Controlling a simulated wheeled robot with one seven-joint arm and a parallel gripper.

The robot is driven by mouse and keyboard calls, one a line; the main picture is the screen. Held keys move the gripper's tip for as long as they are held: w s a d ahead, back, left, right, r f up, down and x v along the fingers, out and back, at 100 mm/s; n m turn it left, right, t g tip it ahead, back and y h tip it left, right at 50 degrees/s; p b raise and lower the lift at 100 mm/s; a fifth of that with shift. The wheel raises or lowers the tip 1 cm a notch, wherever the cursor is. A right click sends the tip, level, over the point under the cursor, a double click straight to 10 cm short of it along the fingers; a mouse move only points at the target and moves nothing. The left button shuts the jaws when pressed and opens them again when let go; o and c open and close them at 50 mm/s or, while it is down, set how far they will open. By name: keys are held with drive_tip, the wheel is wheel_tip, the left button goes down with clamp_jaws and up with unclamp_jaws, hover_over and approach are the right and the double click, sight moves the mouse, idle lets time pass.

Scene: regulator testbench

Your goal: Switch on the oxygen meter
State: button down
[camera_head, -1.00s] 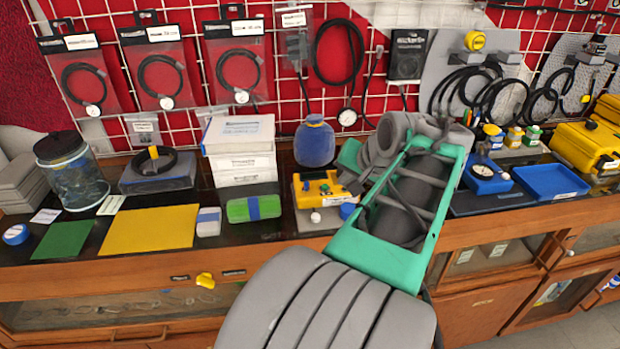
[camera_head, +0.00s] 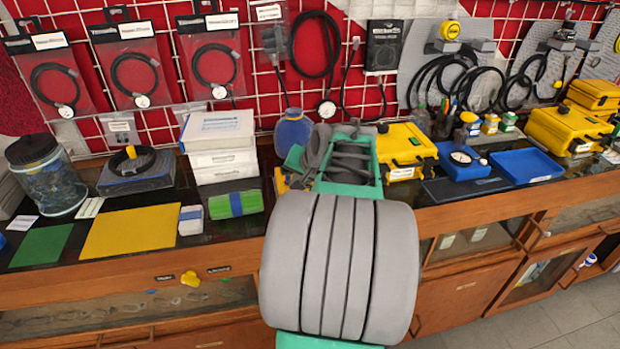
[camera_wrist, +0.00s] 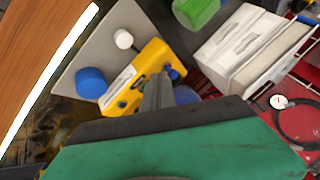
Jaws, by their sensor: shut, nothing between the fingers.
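A small yellow instrument (camera_wrist: 136,83), which looks like the oxygen meter, sits on a grey plate (camera_wrist: 84,62) in the wrist view. It has dark round fittings, a white label and a blue part at its far end. My gripper (camera_wrist: 158,92) is shut and empty. Its fingers reach over the instrument's right end; I cannot tell whether they touch it. In the head view my arm hides most of the instrument, and only a bit of yellow (camera_head: 283,184) shows at its left. The gripper fingers are hidden there.
A blue round cap (camera_wrist: 91,82) and a white knob (camera_wrist: 123,39) are beside the instrument. A stack of white boxes (camera_head: 219,145) and a green block (camera_head: 236,203) stand left of my arm. A yellow case (camera_head: 405,150) and blue tray (camera_head: 525,166) stand to the right.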

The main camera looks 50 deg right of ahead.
drive_tip(key=shift+w+r, duration=0.15)
drive_tip(key=shift+w, duration=0.05)
idle(0.3)
drive_tip(key=shift+r+p, duration=0.1)
drive_tip(key=shift+p, duration=0.5)
drive_tip(key=shift+w+g+p, duration=0.1)
drive_tip(key=shift+g+p, duration=0.2)
drive_tip(key=shift+g, duration=0.1)
